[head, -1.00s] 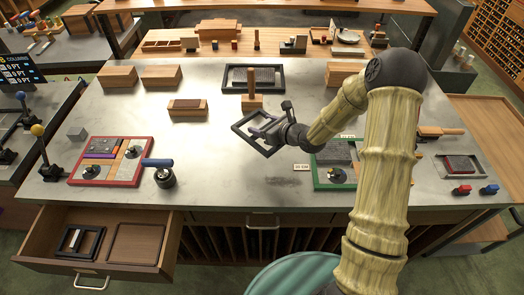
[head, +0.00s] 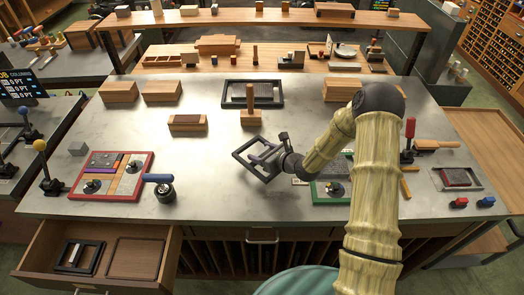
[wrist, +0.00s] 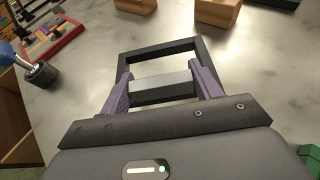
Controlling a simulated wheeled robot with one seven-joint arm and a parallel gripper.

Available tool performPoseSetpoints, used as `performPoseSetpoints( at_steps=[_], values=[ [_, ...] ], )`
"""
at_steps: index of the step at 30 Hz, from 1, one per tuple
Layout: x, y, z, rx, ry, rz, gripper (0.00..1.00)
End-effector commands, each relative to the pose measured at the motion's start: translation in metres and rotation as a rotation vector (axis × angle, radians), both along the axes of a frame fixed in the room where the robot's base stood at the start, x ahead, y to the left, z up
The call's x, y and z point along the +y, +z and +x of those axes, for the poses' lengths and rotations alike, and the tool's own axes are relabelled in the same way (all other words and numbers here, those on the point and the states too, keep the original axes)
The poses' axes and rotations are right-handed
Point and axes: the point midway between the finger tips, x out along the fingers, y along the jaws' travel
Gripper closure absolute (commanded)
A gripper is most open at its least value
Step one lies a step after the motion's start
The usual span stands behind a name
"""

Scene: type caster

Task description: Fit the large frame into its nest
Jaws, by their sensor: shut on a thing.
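The large black square frame (head: 245,146) is in my gripper (head: 264,156), tilted in the head view and apparently above the middle of the metal table. In the wrist view the frame (wrist: 160,48) extends ahead of my gripper (wrist: 163,86). The two purple fingers are at either end of its near bar, which has a light grey top. The open drawer (head: 38,250) at the front left holds a smaller black frame (head: 70,257) with a pale block in it. Beside that is an empty square brown recess (head: 136,258); I cannot tell whether it is the nest.
A red-edged tray (head: 108,198) and a blue-handled tool (head: 160,187) are at left. A wooden stamp-like piece (head: 251,118) stands before a dark framed tray (head: 253,82). A green-edged tray (head: 327,201) is partly behind my arm. The table's front middle is clear.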

Motion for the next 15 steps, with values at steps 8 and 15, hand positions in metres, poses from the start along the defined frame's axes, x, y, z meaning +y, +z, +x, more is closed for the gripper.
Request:
performPoseSetpoints(
  at_steps=[8, 15],
  values=[
    [0.001, -0.01, 0.001, -0.005, 0.0, 0.005, 1.0],
    [0.001, -0.034, 0.001, -0.006, 0.001, 0.003, 1.0]
  ],
)
